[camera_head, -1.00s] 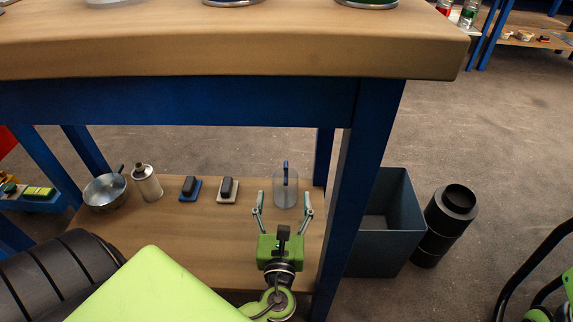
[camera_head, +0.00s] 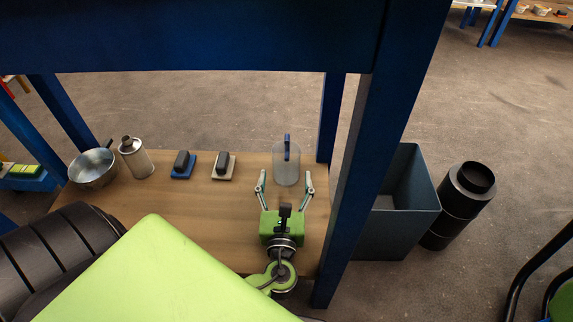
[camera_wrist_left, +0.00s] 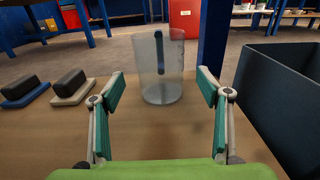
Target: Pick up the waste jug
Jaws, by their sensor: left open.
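The waste jug (camera_head: 287,168) is a clear, see-through container with a dark blue handle, upright on the lower wooden shelf (camera_head: 235,235) of the blue-framed bench. It also shows in the left wrist view (camera_wrist_left: 158,75), ahead of the fingers and roughly centred between them. My left gripper (camera_head: 285,181) is open and empty, with its fingers pointing at the jug; in the left wrist view (camera_wrist_left: 162,85) the green finger pads stand wide apart, short of the jug. The handle is on the jug's far side in the wrist view. My right gripper is not in view.
A metal bowl (camera_head: 92,168), a metal can (camera_head: 136,158) and two dark-handled blocks (camera_head: 183,164) (camera_head: 223,165) stand left of the jug. A blue bench leg (camera_head: 365,165) rises close right of my gripper. Beyond it are a grey bin (camera_head: 408,195) and a black duct (camera_head: 466,200).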

